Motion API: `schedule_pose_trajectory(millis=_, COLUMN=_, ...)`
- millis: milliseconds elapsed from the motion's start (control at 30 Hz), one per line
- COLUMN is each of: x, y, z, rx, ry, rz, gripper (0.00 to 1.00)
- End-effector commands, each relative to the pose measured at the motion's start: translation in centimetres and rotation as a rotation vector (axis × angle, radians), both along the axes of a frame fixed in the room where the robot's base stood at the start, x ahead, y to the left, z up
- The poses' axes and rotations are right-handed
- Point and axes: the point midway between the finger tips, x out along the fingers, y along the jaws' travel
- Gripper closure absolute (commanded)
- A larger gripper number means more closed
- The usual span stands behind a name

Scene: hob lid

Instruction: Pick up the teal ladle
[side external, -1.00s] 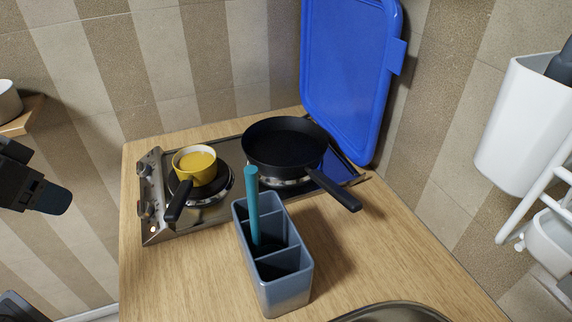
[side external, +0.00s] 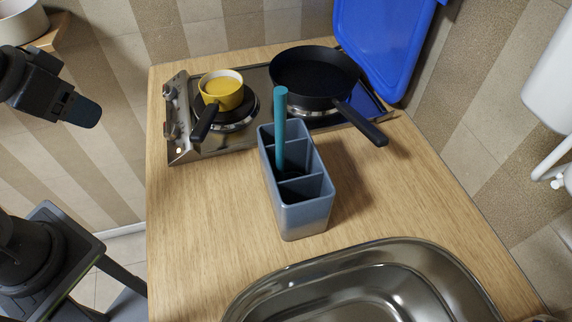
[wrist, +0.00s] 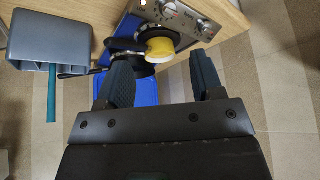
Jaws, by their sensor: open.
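The teal ladle (side external: 281,130) stands nearly upright in a grey-blue divided caddy (side external: 304,216), its handle sticking up above the rim. Its lower end is hidden inside the caddy. In the wrist view the ladle's handle (wrist: 51,95) projects past the caddy (wrist: 50,37) at the upper left. My gripper (side external: 84,112) is in the air at the left of the side view, well apart from the ladle and off the counter's left edge. In the wrist view my gripper (wrist: 162,78) has its two fingers wide apart with nothing held between them.
A blue lid (side external: 385,45) stands raised behind. A steel sink (side external: 370,262) is in front. Bare counter (side external: 205,215) lies left of the caddy.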

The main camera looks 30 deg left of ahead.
Motion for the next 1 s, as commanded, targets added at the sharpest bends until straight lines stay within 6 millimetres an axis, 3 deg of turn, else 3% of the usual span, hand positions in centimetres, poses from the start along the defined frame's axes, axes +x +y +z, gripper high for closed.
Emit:
schedule_pose_trajectory(millis=433, x=0.0, y=0.0, z=0.0, rx=0.0, ry=0.0, rz=0.0, gripper=0.39)
schedule_pose_trajectory(millis=600, x=0.0, y=0.0, z=0.0, rx=0.0, ry=0.0, rz=0.0, gripper=0.53)
schedule_pose_trajectory(millis=833, x=0.0, y=0.0, z=0.1, rx=0.001, ry=0.001, rz=-0.002, gripper=0.54)
schedule_pose_trajectory(millis=1000, x=1.5, y=-1.0, z=2.2, rx=0.03, ry=0.031, rz=-0.105, gripper=0.54)
